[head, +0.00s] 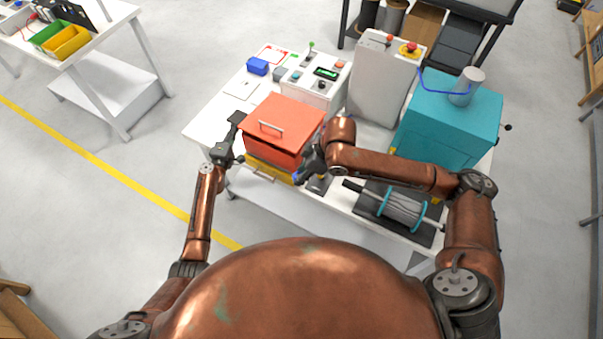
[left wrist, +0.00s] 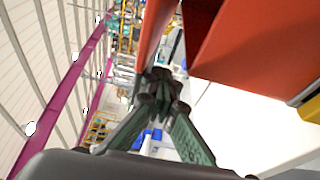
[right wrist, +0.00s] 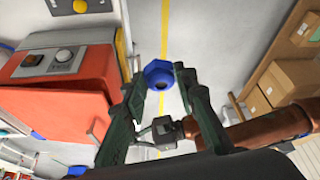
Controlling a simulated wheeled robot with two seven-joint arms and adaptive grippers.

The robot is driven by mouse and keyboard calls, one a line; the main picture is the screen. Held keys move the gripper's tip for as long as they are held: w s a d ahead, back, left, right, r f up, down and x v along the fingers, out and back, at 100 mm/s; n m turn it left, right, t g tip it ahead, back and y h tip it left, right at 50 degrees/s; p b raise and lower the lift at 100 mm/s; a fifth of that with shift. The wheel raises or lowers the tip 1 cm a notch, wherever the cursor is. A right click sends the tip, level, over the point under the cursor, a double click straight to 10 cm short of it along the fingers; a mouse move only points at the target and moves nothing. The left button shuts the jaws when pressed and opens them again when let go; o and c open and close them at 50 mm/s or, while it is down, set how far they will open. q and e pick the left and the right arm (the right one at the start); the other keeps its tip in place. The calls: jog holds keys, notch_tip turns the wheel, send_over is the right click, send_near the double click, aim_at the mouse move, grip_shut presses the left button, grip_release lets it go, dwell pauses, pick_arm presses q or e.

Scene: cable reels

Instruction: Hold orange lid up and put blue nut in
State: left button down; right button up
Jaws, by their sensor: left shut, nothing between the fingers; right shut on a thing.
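The orange lid (head: 290,112), with a pale handle on top, is at the middle of the table in the head view. Below its front edge is a darker red face, with a yellow container (head: 266,169) lower down. My left gripper (head: 237,120) is shut and empty at the lid's left side; in the left wrist view its closed fingertips (left wrist: 158,85) are close to orange panels. Contact with the lid cannot be told. My right gripper (head: 299,176) is shut on the blue nut (right wrist: 157,74), in front of the container's right part. The nut sits between the fingertips.
A teal machine (head: 452,120) and a cable reel (head: 403,208) are to the right, the reel near my right forearm. The white table (head: 208,124) has bare room at left.

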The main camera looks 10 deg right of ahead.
aim_at(236, 121)
pick_arm(q)
jog(key=shift+w+d+r, duration=0.15)
jog(key=shift+r, duration=0.75)
jog(key=shift+w+d+r, duration=0.1)
jog(key=shift+d+r, duration=0.05)
jog(key=shift+r, duration=0.7)
jog(key=w+r, duration=0.1)
jog(key=r, duration=0.1)
jog(key=w+d+r, duration=0.1)
jog(key=r, duration=0.2)
jog(key=d+r, duration=0.1)
jog(key=r, duration=0.1)
jog(key=shift+w+r, duration=0.35)
jog(key=shift+w, duration=0.05)
jog(key=w+d+r, duration=0.4)
jog(key=w+r, duration=0.2)
jog(key=shift+w+d+r, duration=0.25)
jog(key=shift+d+r, duration=0.1)
jog(key=shift+r, duration=0.05)
